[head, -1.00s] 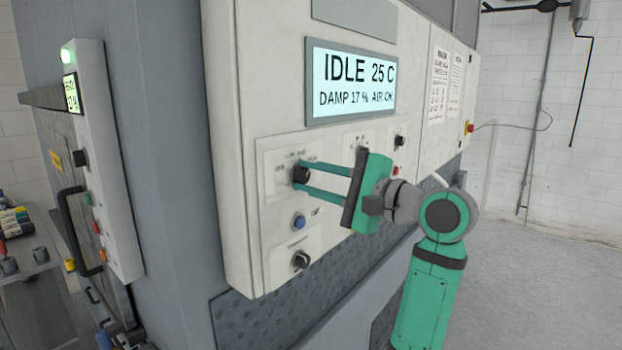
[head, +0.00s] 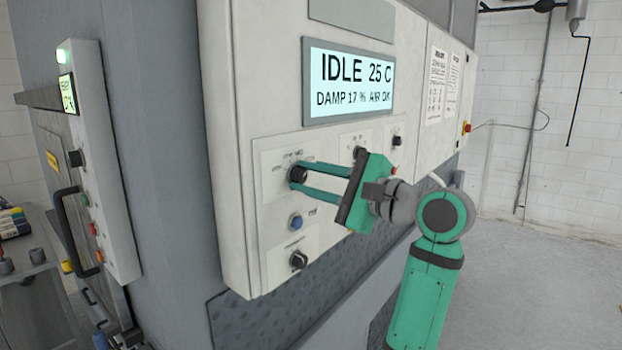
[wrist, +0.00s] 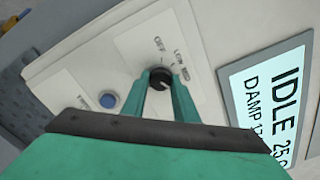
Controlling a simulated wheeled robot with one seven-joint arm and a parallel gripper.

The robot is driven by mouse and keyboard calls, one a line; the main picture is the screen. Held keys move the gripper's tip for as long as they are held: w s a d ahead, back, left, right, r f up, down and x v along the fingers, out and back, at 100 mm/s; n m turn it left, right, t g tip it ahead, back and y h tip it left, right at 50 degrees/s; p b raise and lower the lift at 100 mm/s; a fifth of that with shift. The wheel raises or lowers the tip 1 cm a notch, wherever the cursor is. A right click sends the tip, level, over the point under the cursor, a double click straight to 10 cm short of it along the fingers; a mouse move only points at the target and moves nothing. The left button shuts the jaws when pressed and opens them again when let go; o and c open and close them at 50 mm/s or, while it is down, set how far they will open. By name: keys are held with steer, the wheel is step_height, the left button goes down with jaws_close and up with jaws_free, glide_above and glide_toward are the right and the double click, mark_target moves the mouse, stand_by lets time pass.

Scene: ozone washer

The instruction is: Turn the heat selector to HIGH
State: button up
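The heat selector is a black round knob (head: 298,174) on a pale plate at the upper left of the control panel's row of controls. It also shows in the wrist view (wrist: 160,79), with small printed labels around it, OFF and LOW among them. I cannot clearly read which label its pointer faces. My gripper (head: 302,180) has its two green fingers on opposite sides of the knob, and the tips appear to touch it. In the wrist view the fingers (wrist: 160,88) close in on the knob and hide part of its sides.
A blue button (head: 296,222) and another black knob (head: 298,260) sit below the selector. More small controls are to the right, partly behind my gripper. The display (head: 350,83) above reads IDLE 25 C. A side panel with a handle (head: 70,230) stands at left.

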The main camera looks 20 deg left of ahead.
steer(key=o, duration=0.4)
steer(key=shift+w+d+f, duration=0.1)
steer(key=shift+c, duration=0.2)
steer(key=shift+s, duration=0.2)
steer(key=v, duration=1)
steer(key=shift+d, duration=0.3)
steer(key=shift+s, duration=0.1)
